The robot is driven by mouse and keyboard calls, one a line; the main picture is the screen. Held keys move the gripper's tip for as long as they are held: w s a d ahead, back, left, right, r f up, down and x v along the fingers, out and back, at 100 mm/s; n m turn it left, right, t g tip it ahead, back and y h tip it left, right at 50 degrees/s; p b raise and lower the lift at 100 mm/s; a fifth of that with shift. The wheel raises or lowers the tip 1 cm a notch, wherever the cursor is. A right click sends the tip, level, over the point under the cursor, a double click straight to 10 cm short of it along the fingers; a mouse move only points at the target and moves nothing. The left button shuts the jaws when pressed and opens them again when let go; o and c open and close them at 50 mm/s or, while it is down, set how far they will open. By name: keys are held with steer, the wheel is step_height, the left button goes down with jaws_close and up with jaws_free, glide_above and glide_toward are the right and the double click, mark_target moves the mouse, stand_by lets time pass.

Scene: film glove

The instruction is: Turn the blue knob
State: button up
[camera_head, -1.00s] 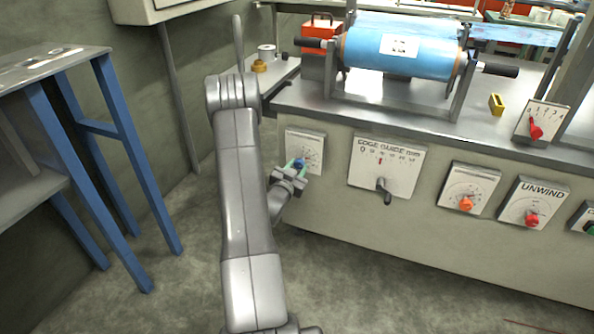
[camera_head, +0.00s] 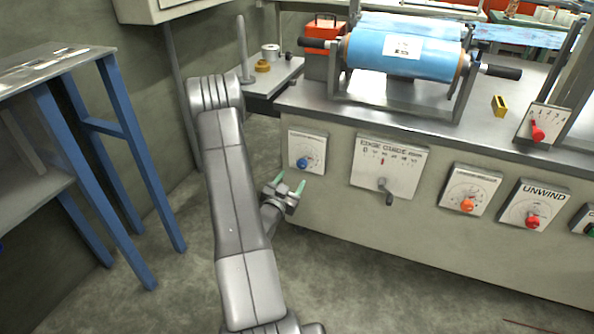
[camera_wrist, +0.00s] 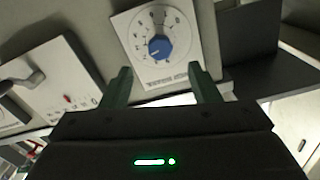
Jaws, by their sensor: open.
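The blue knob (camera_head: 303,164) sits on a white dial plate (camera_head: 318,146) at the left end of the machine's front panel. In the wrist view the blue knob (camera_wrist: 159,47) and its dial plate (camera_wrist: 180,20) show beyond the fingertips, with the knob between them in the picture. My gripper (camera_head: 289,181) has green fingers spread apart and empty. It is below and left of the knob in the head view, clear of the panel. Its fingers also show in the wrist view (camera_wrist: 160,80).
To the right on the panel are an edge guide plate with a grey crank (camera_head: 386,192), an orange knob (camera_head: 467,204) and a red unwind knob (camera_head: 532,221). A blue-legged bench (camera_head: 128,170) stands left. The floor between is clear.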

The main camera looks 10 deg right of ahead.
mark_target(301, 166)
steer(key=v, duration=0.6)
steer(key=b+x, duration=0.1)
steer(key=x, duration=1.2)
steer(key=shift+w+d+b, duration=0.15)
steer(key=shift+b, duration=0.15)
steer(key=shift+w+d+r, duration=0.1)
steer(key=shift+w+d, duration=0.1)
steer(key=shift+w, duration=0.1)
steer(key=shift+a+n+p, duration=0.1)
steer(key=shift+n+p, duration=0.2)
steer(key=shift+p, duration=0.3)
steer(key=shift+s+f+b, duration=0.1)
steer(key=shift+f+b, duration=0.1)
steer(key=shift+b, duration=0.15)
